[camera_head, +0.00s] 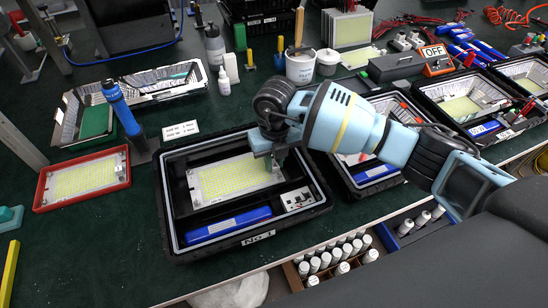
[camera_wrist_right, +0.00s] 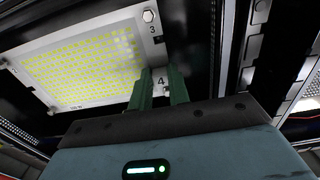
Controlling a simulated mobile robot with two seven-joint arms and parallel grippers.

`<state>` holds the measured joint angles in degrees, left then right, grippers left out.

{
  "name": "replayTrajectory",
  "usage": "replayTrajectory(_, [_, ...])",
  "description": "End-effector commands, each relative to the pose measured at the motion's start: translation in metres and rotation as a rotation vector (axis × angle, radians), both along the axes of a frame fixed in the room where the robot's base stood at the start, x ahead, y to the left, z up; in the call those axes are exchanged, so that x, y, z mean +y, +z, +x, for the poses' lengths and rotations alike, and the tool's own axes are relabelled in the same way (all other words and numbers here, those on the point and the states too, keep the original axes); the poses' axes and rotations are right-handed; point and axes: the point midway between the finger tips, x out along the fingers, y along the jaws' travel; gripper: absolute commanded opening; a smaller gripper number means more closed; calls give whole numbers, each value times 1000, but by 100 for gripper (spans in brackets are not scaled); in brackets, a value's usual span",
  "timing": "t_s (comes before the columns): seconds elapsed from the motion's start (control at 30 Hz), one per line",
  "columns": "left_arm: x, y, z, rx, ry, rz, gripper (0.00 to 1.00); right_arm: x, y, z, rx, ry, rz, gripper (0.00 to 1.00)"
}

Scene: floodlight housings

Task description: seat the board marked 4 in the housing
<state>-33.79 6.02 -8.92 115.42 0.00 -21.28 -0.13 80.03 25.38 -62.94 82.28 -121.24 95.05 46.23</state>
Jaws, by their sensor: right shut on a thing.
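The white board (camera_head: 225,181) with yellow LED rows lies inside the black housing labelled No 1 (camera_head: 170,215). It also shows in the right wrist view (camera_wrist_right: 82,62), where a 3 is printed by one corner screw and a 4 shows between my fingers. My right gripper (camera_head: 276,164) is at the board's right end, its green fingers (camera_wrist_right: 161,88) shut on the board's edge. I cannot tell whether the board lies flat on the housing floor or slightly above it. My left gripper is not in view.
The housing also holds a blue block (camera_head: 228,223) and a switch unit (camera_head: 297,199). A red tray (camera_head: 44,194) with another LED board stands to the left, near a blue cylinder (camera_head: 122,108). A second housing (camera_head: 352,187) is close on the right. A bottle box (camera_head: 290,276) lies in front.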

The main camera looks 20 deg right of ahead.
Motion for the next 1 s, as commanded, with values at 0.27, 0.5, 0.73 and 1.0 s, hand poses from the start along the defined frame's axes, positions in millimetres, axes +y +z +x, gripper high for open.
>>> replayTrajectory(0.27, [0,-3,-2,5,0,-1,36,0,-6,0,0,0,0,0])
replayTrajectory(0.5, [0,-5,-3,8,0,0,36,0,-11,0,0,0,0,0])
replayTrajectory(0.73, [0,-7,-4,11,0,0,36,0,-15,0,-1,0,0,22])
replayTrajectory(1.0, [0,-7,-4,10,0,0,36,0,-15,0,-1,0,0,43])
